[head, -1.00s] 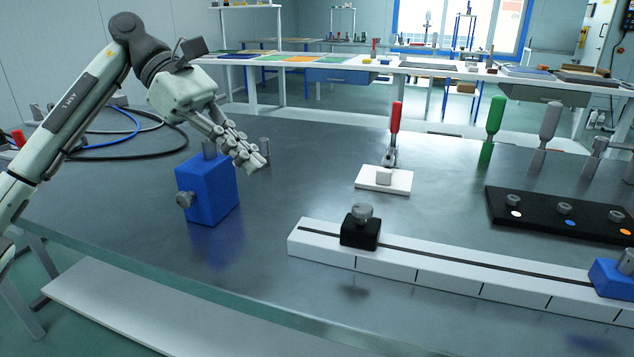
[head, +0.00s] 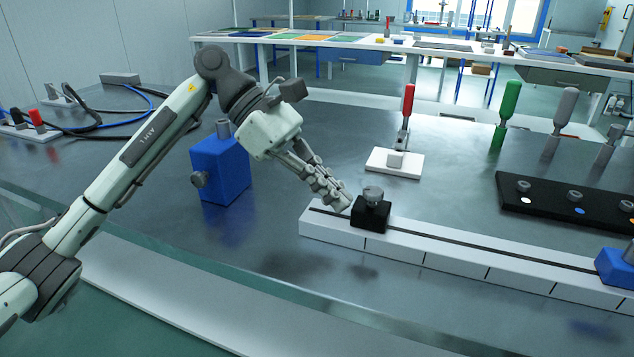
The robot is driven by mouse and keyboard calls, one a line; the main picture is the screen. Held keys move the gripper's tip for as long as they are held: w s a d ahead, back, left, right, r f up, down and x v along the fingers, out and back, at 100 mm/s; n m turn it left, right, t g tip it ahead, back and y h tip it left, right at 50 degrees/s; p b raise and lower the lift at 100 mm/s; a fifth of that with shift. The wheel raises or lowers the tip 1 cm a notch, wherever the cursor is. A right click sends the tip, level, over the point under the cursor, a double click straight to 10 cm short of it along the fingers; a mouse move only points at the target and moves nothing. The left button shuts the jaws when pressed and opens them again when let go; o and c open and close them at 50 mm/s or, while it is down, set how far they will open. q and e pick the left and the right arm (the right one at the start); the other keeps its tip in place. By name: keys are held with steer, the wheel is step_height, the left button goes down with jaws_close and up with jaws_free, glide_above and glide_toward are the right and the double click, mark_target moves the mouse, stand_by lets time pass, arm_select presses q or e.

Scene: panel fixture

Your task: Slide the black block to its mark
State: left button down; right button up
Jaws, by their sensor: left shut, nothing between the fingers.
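The black block (head: 371,215) with a grey knob (head: 373,193) on top sits on the white slide rail (head: 450,256), near the rail's left end. The rail has a dark slot along its top and black tick lines on its front face. My left gripper (head: 345,205) is shut and empty, pointing down and right. Its fingertips are at the left side of the black block; I cannot tell whether they touch it. I cannot tell which tick line is the block's mark. My right gripper does not show.
A blue block (head: 618,266) sits at the rail's right part. A blue box with a knob (head: 220,170) stands behind my left arm. A white plate with a red-handled clamp (head: 395,162) and a black panel with knobs (head: 560,207) lie behind the rail.

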mark_target(376, 190)
arm_select(q)
steer(key=shift+d, duration=0.1)
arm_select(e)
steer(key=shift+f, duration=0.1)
arm_select(q)
steer(key=d, duration=0.2)
steer(key=s+d+b, duration=0.1)
steer(key=d, duration=0.2)
steer(key=s+d+b, duration=0.1)
steer(key=d, duration=0.1)
steer(key=shift+s+d, duration=0.25)
steer(key=shift+d, duration=0.1)
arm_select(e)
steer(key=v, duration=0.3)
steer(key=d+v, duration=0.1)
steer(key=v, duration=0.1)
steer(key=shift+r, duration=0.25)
arm_select(q)
steer(key=shift+a, duration=0.1)
